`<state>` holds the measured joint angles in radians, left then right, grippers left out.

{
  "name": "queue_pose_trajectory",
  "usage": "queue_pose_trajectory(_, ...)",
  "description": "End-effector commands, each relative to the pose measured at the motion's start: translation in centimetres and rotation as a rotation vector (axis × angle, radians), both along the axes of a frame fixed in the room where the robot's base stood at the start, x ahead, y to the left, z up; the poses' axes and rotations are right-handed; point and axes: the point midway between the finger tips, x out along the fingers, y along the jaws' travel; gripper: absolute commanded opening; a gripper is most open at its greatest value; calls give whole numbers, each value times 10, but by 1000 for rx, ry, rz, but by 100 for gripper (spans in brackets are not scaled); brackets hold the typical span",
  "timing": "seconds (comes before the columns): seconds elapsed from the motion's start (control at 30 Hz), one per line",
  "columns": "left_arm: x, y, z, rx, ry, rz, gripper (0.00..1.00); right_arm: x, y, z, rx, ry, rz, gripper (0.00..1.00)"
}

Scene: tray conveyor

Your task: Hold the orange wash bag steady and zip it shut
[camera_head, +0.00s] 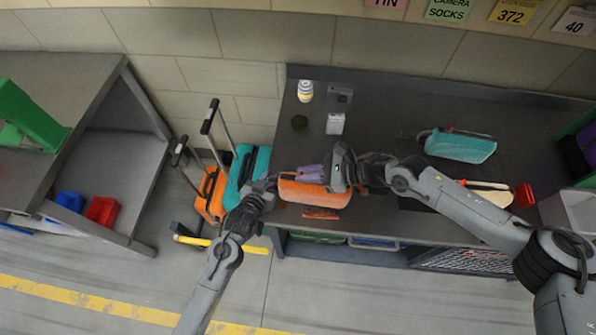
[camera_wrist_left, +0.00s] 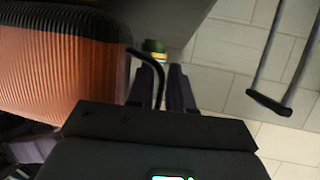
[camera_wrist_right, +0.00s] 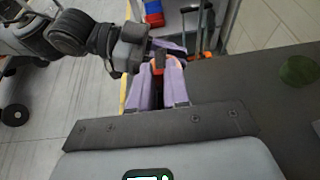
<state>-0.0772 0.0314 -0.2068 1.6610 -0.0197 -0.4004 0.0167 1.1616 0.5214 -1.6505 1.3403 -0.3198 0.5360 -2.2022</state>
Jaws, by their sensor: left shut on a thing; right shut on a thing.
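The orange wash bag (camera_head: 314,195) lies near the table's front left corner, and its ribbed side fills the upper left of the left wrist view (camera_wrist_left: 70,75). My left gripper (camera_head: 272,184) is at the bag's left end, its purple fingers (camera_wrist_left: 162,85) shut on a dark strap loop (camera_wrist_left: 158,62). My right gripper (camera_head: 310,172) is low at the bag's back edge, pointing left. Its fingers (camera_wrist_right: 160,82) are shut on a small dark and red piece (camera_wrist_right: 158,62), apparently the zip pull.
A teal bag (camera_head: 460,146) lies at the table's right. A white bottle (camera_head: 305,91), a grey box (camera_head: 340,95), a white box (camera_head: 335,124) and a green round item (camera_head: 299,122) stand behind. Orange (camera_head: 210,193) and teal (camera_head: 241,170) suitcases stand left of the table.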

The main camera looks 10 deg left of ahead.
Motion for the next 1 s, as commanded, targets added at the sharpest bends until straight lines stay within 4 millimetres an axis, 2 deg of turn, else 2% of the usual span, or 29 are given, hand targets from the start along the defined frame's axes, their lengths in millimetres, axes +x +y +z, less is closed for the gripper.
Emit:
queue_pose_trajectory(0.03, 0, 2, -1, 2, 2, 3, 0, 1, -15, 0, -2, -1, -6, 0)
queue_pose_trajectory(0.3, 0, 2, -1, 2, 2, 3, 0, 0, -80, 0, -3, -2, -7, 0)
queue_pose_trajectory(0.5, 0, 2, -1, 2, 2, 3, 0, -1, -113, 0, -3, -2, -6, 0)
queue_pose_trajectory(0.7, 0, 2, -1, 2, 2, 3, 0, -2, -127, 0, -1, -2, -5, 0)
queue_pose_trajectory(1.0, 0, 3, -1, 2, 3, 7, 0, -2, -129, 0, -2, -2, -5, 0)
